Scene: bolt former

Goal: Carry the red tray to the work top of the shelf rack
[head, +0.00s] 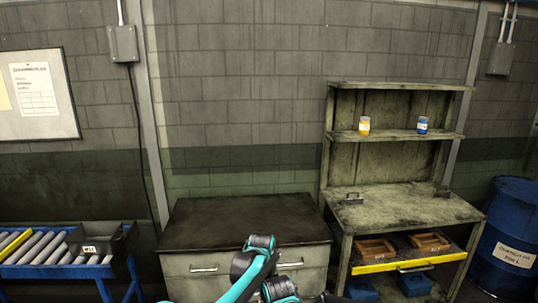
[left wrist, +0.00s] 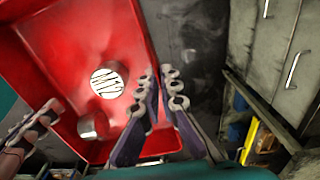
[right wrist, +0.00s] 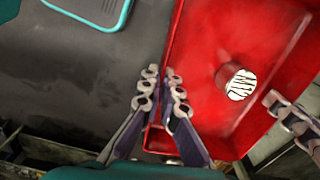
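The red tray fills much of the left wrist view (left wrist: 60,50) and the right wrist view (right wrist: 205,40); it is out of sight in the head view. A can with a black-and-white striped end (left wrist: 107,82) is inside it and also shows in the right wrist view (right wrist: 241,85). A grey metal cylinder (left wrist: 93,125) is beside it. My left gripper (left wrist: 160,80) has one finger on each side of a tray wall, closed on it. My right gripper (right wrist: 163,85) likewise pinches the opposite wall. The shelf rack's work top (head: 400,208) is at the right.
Two small brackets (head: 351,198) (head: 442,192) are on the work top, with clear room between. The rack's upper shelf holds a yellow jar (head: 364,126) and a blue jar (head: 422,125). A drawer cabinet (head: 245,218) stands left of the rack, a blue drum (head: 505,235) right.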

